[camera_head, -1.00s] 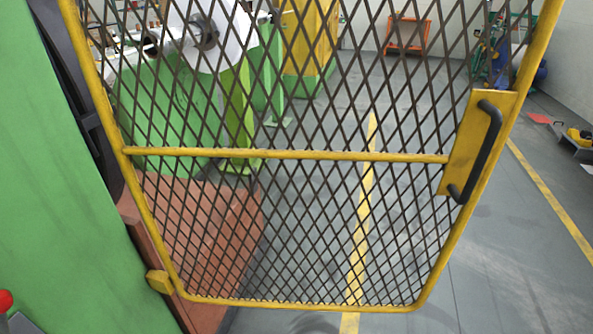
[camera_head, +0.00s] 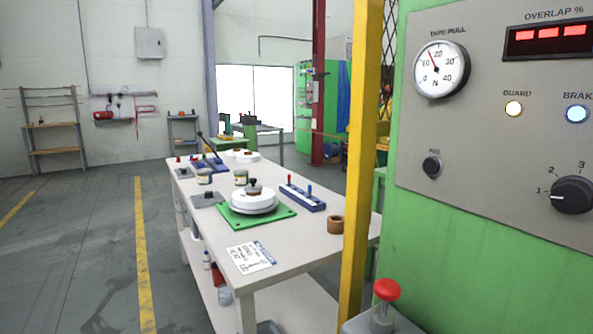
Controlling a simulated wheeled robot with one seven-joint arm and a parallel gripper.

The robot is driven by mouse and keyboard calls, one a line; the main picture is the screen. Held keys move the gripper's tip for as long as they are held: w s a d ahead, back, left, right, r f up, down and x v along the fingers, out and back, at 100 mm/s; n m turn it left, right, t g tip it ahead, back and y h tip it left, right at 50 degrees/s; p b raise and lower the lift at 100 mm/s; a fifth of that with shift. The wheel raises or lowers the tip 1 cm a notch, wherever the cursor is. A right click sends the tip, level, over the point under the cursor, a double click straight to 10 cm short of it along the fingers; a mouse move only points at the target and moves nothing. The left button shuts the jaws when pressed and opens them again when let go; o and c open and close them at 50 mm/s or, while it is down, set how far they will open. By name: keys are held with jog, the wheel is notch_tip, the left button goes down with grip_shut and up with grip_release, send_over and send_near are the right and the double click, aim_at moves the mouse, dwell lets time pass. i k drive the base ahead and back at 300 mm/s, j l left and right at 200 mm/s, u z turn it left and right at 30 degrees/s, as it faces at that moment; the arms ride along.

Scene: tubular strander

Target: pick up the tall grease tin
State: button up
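A white workbench (camera_head: 292,279) stands in the middle of the view. Two small tins with dark tops and pale labels stand on it: one tin (camera_head: 204,177) at the left beside a blue holder, the other tin (camera_head: 241,178) a little to its right, behind a white disc. They are small in the picture, and I cannot tell surely which is the tall grease tin. My gripper is not in view.
On the bench are the white disc on a green plate (camera_head: 284,214), a blue rack (camera_head: 303,196), a brown ring (camera_head: 335,225) and a paper card (camera_head: 250,257). A yellow post (camera_head: 358,170) and green control panel (camera_head: 480,260) stand close at right. Floor left of the bench is clear.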

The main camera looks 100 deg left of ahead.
aim_at(205, 177)
jog(key=u, duration=3.35)
jog(key=i+j, duration=0.45)
jog(key=i+j+z, duration=0.1)
jog(key=i+j, duration=0.8)
jog(key=j, duration=0.2)
jog(key=i+j+z, duration=0.15)
jog(key=i+j, duration=0.25)
jog(key=j, duration=0.15)
jog(key=i+j, duration=0.25)
jog(key=i, duration=0.2)
jog(key=i+j, duration=0.25)
jog(key=i, duration=0.15)
jog(key=i+j+z, duration=0.1)
jog(key=i+j, duration=0.2)
jog(key=i, duration=0.15)
